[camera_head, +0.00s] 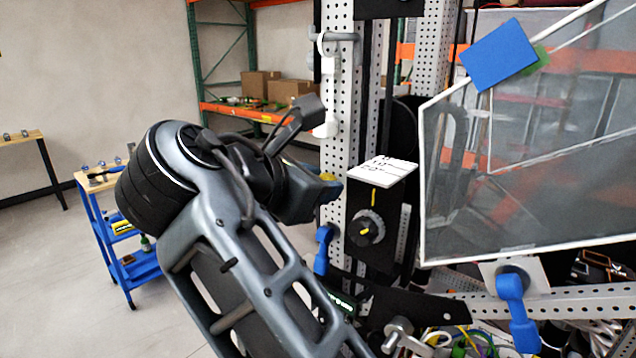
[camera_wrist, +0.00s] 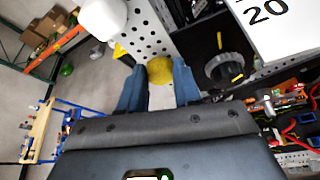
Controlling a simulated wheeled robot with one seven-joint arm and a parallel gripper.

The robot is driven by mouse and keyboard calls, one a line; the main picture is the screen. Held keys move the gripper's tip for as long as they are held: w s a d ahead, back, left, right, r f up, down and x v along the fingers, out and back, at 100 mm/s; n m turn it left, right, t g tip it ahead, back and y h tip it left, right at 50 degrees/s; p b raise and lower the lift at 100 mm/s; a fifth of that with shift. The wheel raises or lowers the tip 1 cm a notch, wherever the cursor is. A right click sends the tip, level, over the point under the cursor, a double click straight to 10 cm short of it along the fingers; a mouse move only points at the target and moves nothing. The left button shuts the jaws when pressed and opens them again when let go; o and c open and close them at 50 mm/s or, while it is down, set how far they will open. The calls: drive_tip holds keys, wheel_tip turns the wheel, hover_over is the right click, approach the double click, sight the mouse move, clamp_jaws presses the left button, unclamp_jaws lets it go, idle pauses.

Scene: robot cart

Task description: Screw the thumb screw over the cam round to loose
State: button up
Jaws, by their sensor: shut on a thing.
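The yellow thumb screw (camera_wrist: 160,68) sits between the blue fingers of my gripper (camera_wrist: 159,82) in the wrist view, against the white perforated post (camera_wrist: 143,32). My gripper is shut on it. In the head view only a sliver of the yellow screw (camera_head: 328,178) shows beside the tip of my gripper (camera_head: 322,188); the rest is hidden by the fingers. The screw's thread is not visible. I cannot tell for sure which part is the cam; a blue lever (camera_head: 323,250) hangs on the post below the screw.
Right of the post is a black box with a dial (camera_head: 366,228) and a white card (camera_head: 384,169) on top. A framed clear panel (camera_head: 540,180) and a second blue lever (camera_head: 517,310) stand further right. A blue cart (camera_head: 125,265) is on the open floor at left.

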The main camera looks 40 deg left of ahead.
drive_tip(key=shift+f+h, duration=0.15)
drive_tip(key=shift+h, duration=0.15)
idle(0.4)
drive_tip(key=o, duration=1.1)
drive_tip(key=shift+c, duration=0.2)
drive_tip(key=b+v, duration=0.1)
drive_tip(key=v, duration=0.6)
drive_tip(key=shift+s+r, duration=0.3)
drive_tip(key=shift+s, duration=0.05)
